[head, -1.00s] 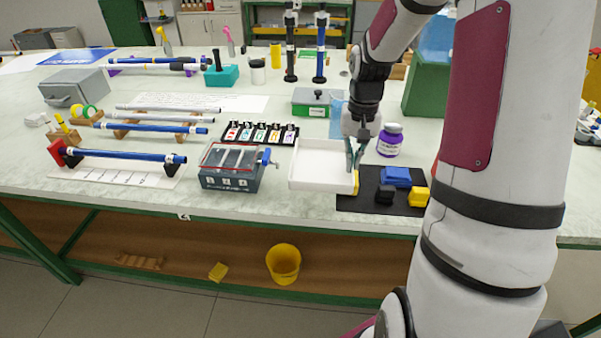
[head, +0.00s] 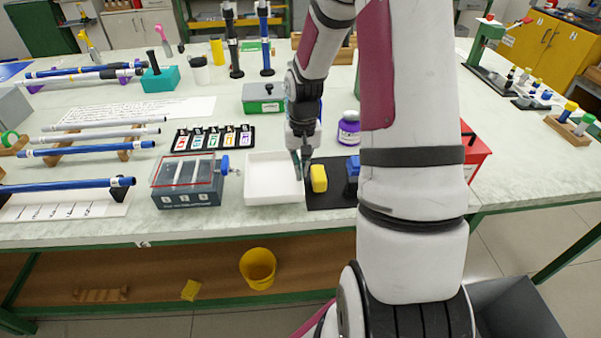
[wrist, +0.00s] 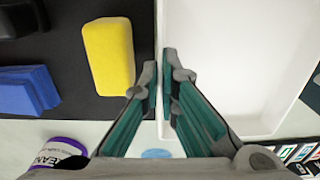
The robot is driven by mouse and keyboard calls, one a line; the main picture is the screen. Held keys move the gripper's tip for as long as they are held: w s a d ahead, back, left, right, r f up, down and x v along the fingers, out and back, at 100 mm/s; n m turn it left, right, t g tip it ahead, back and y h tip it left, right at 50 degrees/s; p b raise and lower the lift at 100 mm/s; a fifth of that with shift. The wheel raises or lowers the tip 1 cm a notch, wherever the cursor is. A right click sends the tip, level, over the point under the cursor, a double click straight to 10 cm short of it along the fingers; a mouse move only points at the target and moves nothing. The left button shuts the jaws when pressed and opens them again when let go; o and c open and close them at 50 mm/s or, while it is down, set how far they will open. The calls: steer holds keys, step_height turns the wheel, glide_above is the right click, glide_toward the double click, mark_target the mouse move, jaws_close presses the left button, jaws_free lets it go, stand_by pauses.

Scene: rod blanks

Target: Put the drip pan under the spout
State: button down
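The drip pan looks to be the shallow white tray (head: 262,192), flat on the bench. A grey box with a red-edged top (head: 186,197) stands just left of it. A blue spout or tap (head: 224,166) sticks out of the box's right side, towards the tray but apart from it. My gripper (head: 301,172) is at the tray's right wall, pointing down. In the wrist view, my gripper (wrist: 160,72) has one finger on each side of the white wall (wrist: 160,25), closed tightly about it. The tray's inside looks empty.
A black mat (head: 325,199) lies right of the tray, with a yellow block (head: 318,178) close to my fingers and a blue block (head: 352,167). A purple-lidded jar (head: 348,130), green case (head: 263,97) and label rack (head: 213,138) stand behind.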

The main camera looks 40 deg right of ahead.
steer(key=shift+f, duration=0.8)
steer(key=c, duration=2.1)
jaws_free()
steer(key=shift+f, duration=0.15)
